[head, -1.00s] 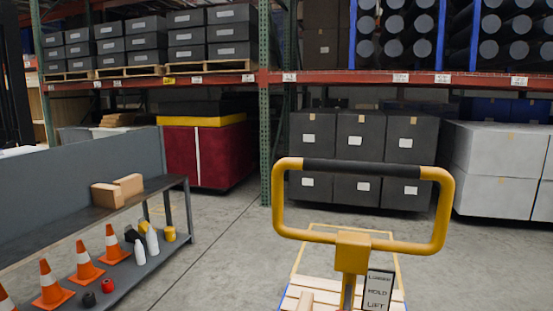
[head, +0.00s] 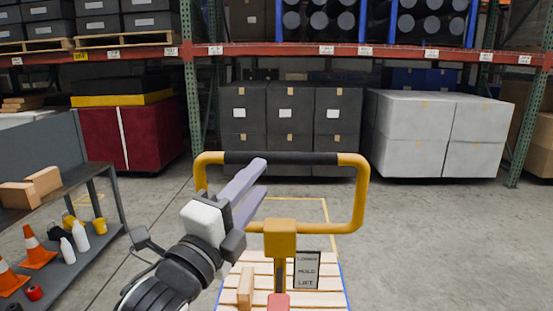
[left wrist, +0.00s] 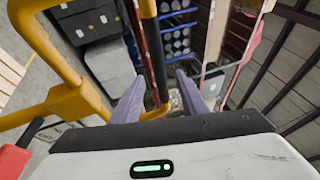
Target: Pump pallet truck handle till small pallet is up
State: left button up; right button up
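The yellow pallet truck handle (head: 362,195) stands upright in front of me, a loop with a black grip bar (head: 295,158) on top. My left gripper (head: 262,177) is at the left part of the loop, its pale fingers apart and just below the bar. In the left wrist view the fingers (left wrist: 160,88) are spread, with the black grip (left wrist: 153,55) showing between them; no contact can be made out. The small pallet (head: 325,299) of light slats lies beyond the handle's base; its height is unclear. A LOWER/HOLD/LIFT sign (head: 306,270) is beside the stem. My right gripper is not in view.
A shelf bench (head: 75,182) with cones (head: 37,248), bottles and boxes stands at the left. Racks with dark boxes (head: 290,115) and white crates (head: 435,150) line the back. The floor to the right (head: 450,245) is clear.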

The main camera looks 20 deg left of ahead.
aim_at(274, 163)
pick_arm(q)
jog(key=p+x, duration=0.1)
jog(key=x, duration=0.8)
jog(key=shift+w, duration=0.2)
jog(key=shift+f, duration=0.1)
grip_shut()
